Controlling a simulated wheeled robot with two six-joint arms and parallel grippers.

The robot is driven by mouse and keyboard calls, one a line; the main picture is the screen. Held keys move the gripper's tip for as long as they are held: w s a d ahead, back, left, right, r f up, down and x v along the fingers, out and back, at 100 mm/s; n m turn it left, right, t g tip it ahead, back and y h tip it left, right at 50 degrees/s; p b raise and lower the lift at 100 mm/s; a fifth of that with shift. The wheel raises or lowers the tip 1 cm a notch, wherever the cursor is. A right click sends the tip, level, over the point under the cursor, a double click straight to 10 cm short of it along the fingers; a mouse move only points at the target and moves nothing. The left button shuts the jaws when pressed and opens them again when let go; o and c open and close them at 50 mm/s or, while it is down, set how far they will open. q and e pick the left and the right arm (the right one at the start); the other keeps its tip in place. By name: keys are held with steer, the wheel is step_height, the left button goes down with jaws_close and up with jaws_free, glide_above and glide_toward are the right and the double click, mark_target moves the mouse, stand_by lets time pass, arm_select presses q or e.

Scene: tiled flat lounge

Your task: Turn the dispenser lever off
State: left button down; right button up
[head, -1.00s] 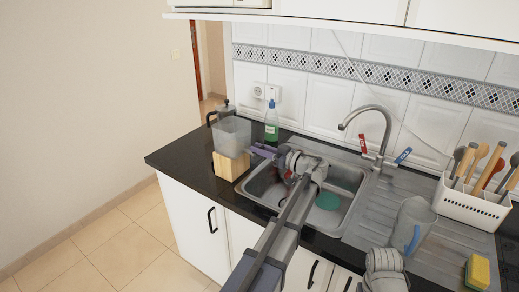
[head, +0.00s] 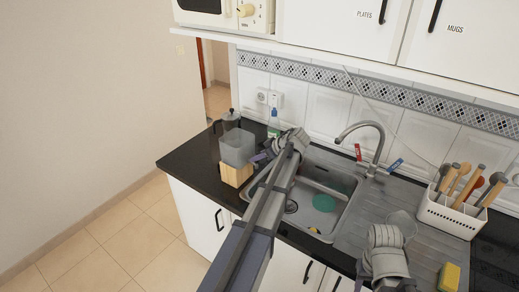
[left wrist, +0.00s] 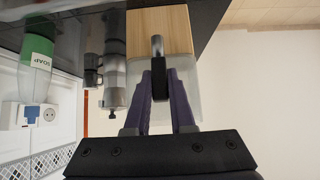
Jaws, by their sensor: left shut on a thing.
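The dispenser (head: 237,148) is a clear grey tank on a wooden block (head: 235,174) at the left end of the dark counter. In the left wrist view the tank (left wrist: 184,72) and block (left wrist: 176,30) appear upside down, with a dark lever (left wrist: 157,48) in front of them. My left gripper (left wrist: 159,80) has its purple fingers shut on the lever, one on each side. In the head view my left gripper (head: 262,157) is beside the dispenser's right side, mostly hidden by my wrist. My right wrist is over the drainboard; its fingers do not show.
A sink (head: 320,180) with a green round thing (head: 323,202) lies right of the dispenser. A tap (head: 378,145), utensil holder (head: 450,215) and yellow sponge (head: 449,277) are further right. A moka pot (head: 231,118) and soap bottle (head: 274,122) stand behind.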

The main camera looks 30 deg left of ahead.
mark_target(259, 153)
arm_select(q)
steer(key=shift+a+h+p, duration=0.3)
steer(key=shift+h+p, duration=0.7)
steer(key=shift+h, duration=0.1)
steer(key=c, duration=0.8)
jaws_free()
steer(key=shift+o, duration=0.2)
steer(key=p+v, duration=0.6)
steer(key=v, duration=0.1)
steer(key=shift+w+r, duration=0.1)
steer(key=shift+r, duration=0.1)
steer(key=shift+d+r, duration=0.15)
steer(key=shift+d, duration=0.1)
